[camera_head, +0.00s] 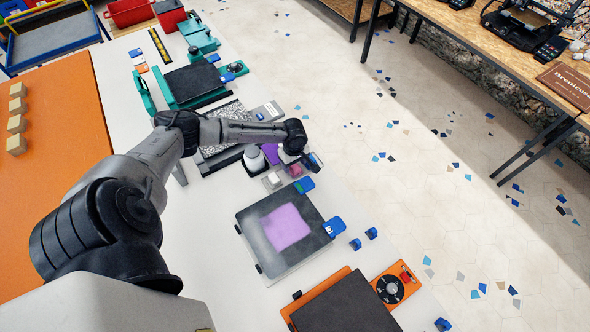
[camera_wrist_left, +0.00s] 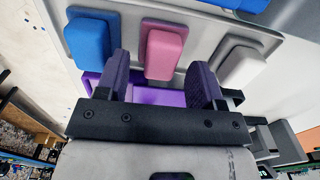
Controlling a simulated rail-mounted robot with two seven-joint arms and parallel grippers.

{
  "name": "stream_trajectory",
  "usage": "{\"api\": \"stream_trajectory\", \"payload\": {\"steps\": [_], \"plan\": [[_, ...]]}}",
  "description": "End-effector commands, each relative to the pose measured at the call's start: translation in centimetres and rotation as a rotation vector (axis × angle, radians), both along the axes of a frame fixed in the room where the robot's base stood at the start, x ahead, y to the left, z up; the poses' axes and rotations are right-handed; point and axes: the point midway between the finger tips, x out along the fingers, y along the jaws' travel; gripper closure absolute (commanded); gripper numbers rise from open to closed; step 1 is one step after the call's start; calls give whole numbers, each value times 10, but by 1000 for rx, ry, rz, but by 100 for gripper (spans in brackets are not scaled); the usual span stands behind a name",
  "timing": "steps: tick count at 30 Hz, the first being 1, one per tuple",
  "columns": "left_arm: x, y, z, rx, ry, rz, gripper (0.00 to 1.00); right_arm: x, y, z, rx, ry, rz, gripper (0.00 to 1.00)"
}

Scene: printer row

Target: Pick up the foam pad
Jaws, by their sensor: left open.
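Three small rounded blocks, foam-like in look, lie in a row on a pale grey tray (camera_wrist_left: 204,36) in the left wrist view: a blue one (camera_wrist_left: 88,40), a pink one (camera_wrist_left: 162,48) and a whitish one (camera_wrist_left: 241,64). I cannot tell which is called the foam pad. My left gripper (camera_wrist_left: 162,72) is open, its two dark fingers either side of the pink block's near end; whether they touch it is unclear. In the head view the pink block (camera_head: 296,170) shows small beside my left wrist, which hides part of this spot. My right gripper is not in view.
A purple piece (camera_wrist_left: 158,96) lies below the fingers in the left wrist view. In the head view, a dark plate with a lilac square (camera_head: 286,227) and a black-and-orange station (camera_head: 345,304) stand nearer on the white table. Green-framed equipment (camera_head: 193,80) stands farther back.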

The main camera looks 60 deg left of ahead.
Motion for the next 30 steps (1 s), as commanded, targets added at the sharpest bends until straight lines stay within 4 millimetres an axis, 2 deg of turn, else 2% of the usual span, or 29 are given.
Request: {"api": "stream_trajectory", "payload": {"steps": [4,13,24,26,28,29,30], "plan": [[0,0,-12,1,-1,0,38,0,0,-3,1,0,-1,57],[0,0,-14,0,-1,-1,38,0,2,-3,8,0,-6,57],[0,0,-14,0,0,-1,74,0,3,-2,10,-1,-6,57],[0,0,-14,0,0,-1,78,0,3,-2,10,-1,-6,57],[0,0,-14,0,0,-1,78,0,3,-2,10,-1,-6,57],[0,0,-14,0,0,-1,89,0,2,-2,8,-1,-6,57],[0,0,-14,0,0,-1,93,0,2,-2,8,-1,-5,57]]}}
